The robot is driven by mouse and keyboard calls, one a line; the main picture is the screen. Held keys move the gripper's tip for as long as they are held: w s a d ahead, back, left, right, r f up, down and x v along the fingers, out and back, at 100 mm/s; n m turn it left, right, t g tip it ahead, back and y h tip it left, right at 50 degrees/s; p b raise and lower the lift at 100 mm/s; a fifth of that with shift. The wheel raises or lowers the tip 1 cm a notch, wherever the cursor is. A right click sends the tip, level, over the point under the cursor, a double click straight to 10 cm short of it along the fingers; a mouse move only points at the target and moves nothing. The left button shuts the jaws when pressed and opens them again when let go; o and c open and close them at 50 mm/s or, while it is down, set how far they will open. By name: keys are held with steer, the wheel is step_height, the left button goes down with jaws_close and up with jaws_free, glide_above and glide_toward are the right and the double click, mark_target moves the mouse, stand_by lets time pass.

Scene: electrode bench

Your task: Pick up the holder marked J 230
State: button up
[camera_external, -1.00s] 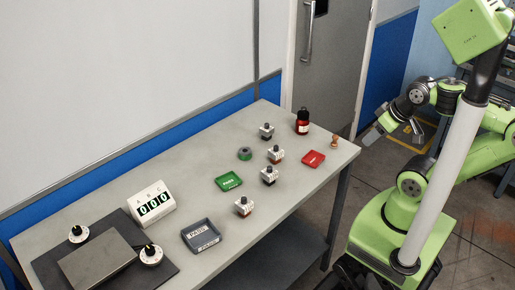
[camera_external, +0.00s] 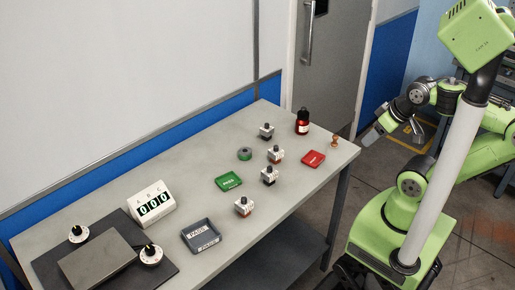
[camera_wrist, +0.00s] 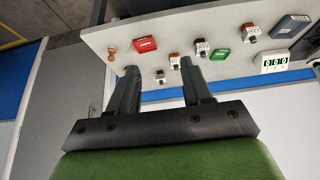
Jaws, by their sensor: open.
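Several small white holders with dark tops stand upright on the grey bench: one at the back (camera_external: 267,132), one with an orange-brown band (camera_external: 276,156), one in the middle (camera_external: 269,177) and one nearer the front (camera_external: 243,207), also with orange-brown. Their markings are too small to read, so I cannot tell which is J 230. In the wrist view, holders show beyond my fingers (camera_wrist: 250,32), (camera_wrist: 202,48), (camera_wrist: 174,61). My gripper (camera_wrist: 158,66) is open and empty. In the external view it hangs off the bench's right end, apart from every holder.
On the bench (camera_external: 120,190) are a red tray (camera_external: 313,159), green tray (camera_external: 229,182), grey tray (camera_external: 201,236), dark red bottle (camera_external: 302,122), wooden stamp-like piece (camera_external: 335,141), green-and-dark roll (camera_external: 244,153), and a digit display (camera_external: 152,205). A wall stands behind.

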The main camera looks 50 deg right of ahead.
steer(key=o, duration=0.4)
steer(key=shift+o, duration=0.2)
steer(key=m+g+y+b, duration=0.55)
steer(key=m+y, duration=0.85)
steer(key=m, duration=0.4)
glide_above(239, 210)
steer(key=d, duration=0.5)
step_height(239, 210, down, 16)
steer(key=shift+g, duration=0.25)
step_height(239, 210, down, 7)
steer(key=shift+f+b, duration=0.2)
steer(key=shift+b, duration=0.7)
steer(key=shift+h, duration=0.3)
steer(key=x, duration=0.4)
steer(key=shift+a+r+b, duration=0.15)
steer(key=shift+a+b, duration=0.2)
steer(key=shift+a, duration=0.05)
